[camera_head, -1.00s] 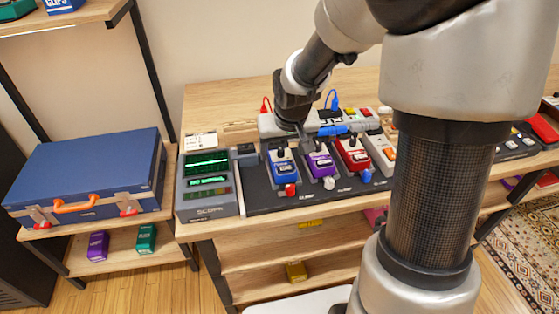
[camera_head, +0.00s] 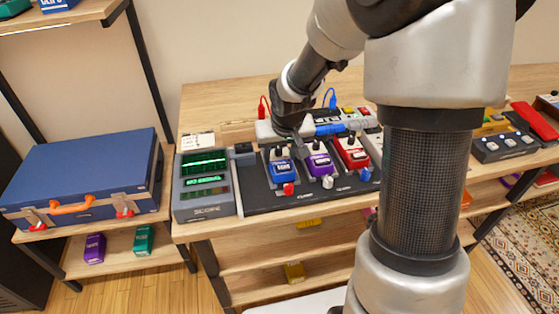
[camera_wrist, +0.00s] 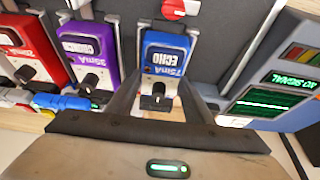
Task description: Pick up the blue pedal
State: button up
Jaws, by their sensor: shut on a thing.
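The blue pedal (camera_head: 281,173), with a dark knob and a white label, is at the left end of the row on the dark pedalboard (camera_head: 257,201). In the wrist view the blue pedal (camera_wrist: 165,62) lies between the two fingers of my gripper (camera_wrist: 160,92), label facing up. My gripper (camera_head: 279,150) comes down over the knob end of the pedal and is shut on it. Its fingertips are small and partly hidden in the head view. I cannot tell whether the pedal is clear of the board.
A purple pedal (camera_head: 320,164) and a red pedal (camera_head: 352,154) stand close to the right. A scope with green screens (camera_head: 205,187) stands close to the left. A white power strip (camera_head: 264,130) and cables run behind. A blue case (camera_head: 85,176) sits on the left shelf.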

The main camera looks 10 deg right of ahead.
jog(key=shift+r, duration=0.1)
notch_tip(320, 180, up, 10)
jog(key=p, duration=0.3)
send_near(280, 159)
jog(key=shift+s+r, duration=0.2)
jog(key=shift+s, duration=0.25)
jog(key=shift+s+r+p, duration=0.3)
jog(key=shift+r+p, duration=0.15)
jog(key=shift+p, duration=0.25)
jog(key=p+v, duration=0.6)
jog(key=p, duration=0.9)
jog(key=shift+w+r+p, duration=0.2)
jog(key=shift+r+p, duration=0.1)
